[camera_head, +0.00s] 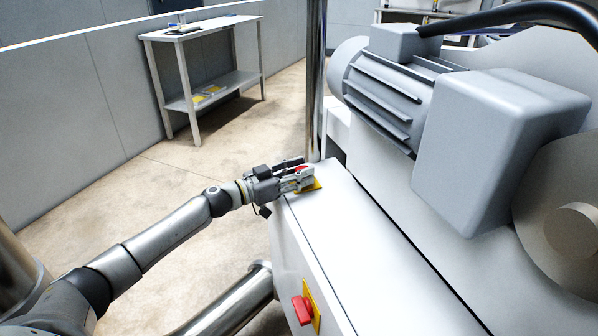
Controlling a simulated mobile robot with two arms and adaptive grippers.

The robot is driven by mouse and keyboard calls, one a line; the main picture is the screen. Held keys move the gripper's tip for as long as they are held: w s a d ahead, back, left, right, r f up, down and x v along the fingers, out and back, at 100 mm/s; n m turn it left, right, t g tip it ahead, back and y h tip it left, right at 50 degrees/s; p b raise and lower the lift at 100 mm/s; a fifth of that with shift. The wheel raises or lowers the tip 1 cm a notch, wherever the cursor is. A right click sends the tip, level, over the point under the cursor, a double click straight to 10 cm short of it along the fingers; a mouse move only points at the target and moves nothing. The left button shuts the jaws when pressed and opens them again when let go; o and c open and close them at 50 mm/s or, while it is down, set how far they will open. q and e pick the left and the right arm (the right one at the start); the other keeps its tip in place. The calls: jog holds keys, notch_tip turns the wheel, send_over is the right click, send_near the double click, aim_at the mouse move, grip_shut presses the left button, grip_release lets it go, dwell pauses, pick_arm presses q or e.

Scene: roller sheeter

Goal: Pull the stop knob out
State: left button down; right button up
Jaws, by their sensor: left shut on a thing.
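A red stop knob (301,168) on a yellow plate (313,186) sits on top of the white machine housing, near its far left corner. My left gripper (301,175) is at this knob, with its fingers shut around it. The fingers hide much of the knob, so I cannot tell how far out it stands. A second red knob (302,310) on a yellow plate shows on the housing's near side face, with no gripper at it. My right gripper is not in view.
A large grey motor (385,95) and a grey cover (495,140) rise to the right of the housing. A metal post (316,80) stands behind my left gripper. A white table (205,27) stands at the back left. The floor between is clear.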

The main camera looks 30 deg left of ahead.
pick_arm(q)
jog(key=shift+w+a+r, duration=0.1)
jog(key=shift+r, duration=0.25)
jog(key=c, duration=1.1)
grip_release()
jog(key=shift+o, duration=0.8)
jog(key=shift+f, duration=0.1)
jog(key=v, duration=1.2)
jog(key=shift+f, duration=0.1)
